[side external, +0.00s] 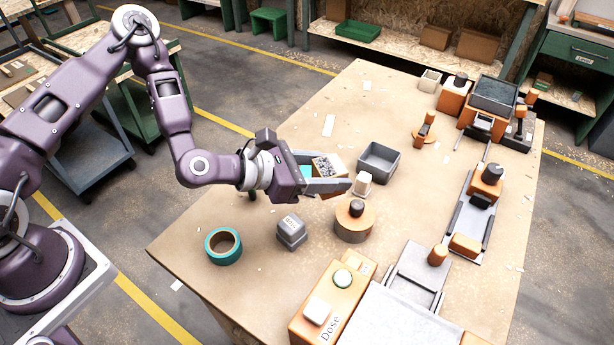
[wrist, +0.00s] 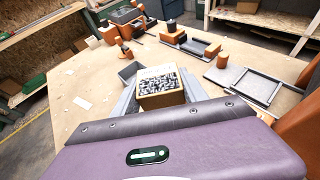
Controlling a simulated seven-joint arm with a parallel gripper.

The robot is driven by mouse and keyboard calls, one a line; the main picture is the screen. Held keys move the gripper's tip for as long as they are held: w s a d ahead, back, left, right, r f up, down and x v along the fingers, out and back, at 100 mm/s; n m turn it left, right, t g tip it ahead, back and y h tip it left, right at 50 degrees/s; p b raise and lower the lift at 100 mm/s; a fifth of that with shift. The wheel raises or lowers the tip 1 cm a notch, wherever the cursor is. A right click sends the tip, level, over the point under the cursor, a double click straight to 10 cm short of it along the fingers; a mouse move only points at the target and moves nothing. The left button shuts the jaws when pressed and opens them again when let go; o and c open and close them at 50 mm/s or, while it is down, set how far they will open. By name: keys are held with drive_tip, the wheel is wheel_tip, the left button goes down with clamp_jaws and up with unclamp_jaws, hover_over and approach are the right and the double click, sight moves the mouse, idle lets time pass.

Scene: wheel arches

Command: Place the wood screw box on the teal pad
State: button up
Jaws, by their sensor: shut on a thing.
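The wood screw box (side external: 328,166) is a tan open box full of grey screws. It sits between the fingers of my gripper (side external: 326,184), which is shut on it. In the wrist view the box (wrist: 162,99) is upright, its screws facing up, with a grey finger on each side. A teal patch, apparently the teal pad (side external: 306,171), shows just left of the box in the side view, mostly hidden by my gripper. I cannot tell whether the box touches the pad or hangs above it.
A round orange-topped piece (side external: 354,222), a grey box (side external: 291,233) and a teal tape roll (side external: 223,246) are nearer the front. The table's back left is mostly clear.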

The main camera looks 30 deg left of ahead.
sight(309, 173)
drive_tip(key=w+a+r+n+t+y, duration=0.1)
drive_tip(key=w+a+n+t+y, duration=0.2)
drive_tip(key=w+a+n+y, duration=0.5)
drive_tip(key=shift+m, duration=0.4)
drive_tip(key=f, duration=0.3)
drive_tip(key=a+f, duration=0.1)
drive_tip(key=f, duration=0.6)
drive_tip(key=shift+w+a, duration=0.15)
drive_tip(key=shift+a, duration=0.1)
drive_tip(key=o, duration=1.6)
drive_tip(key=shift+f, duration=0.1)
drive_tip(key=shift+c, duration=0.2)
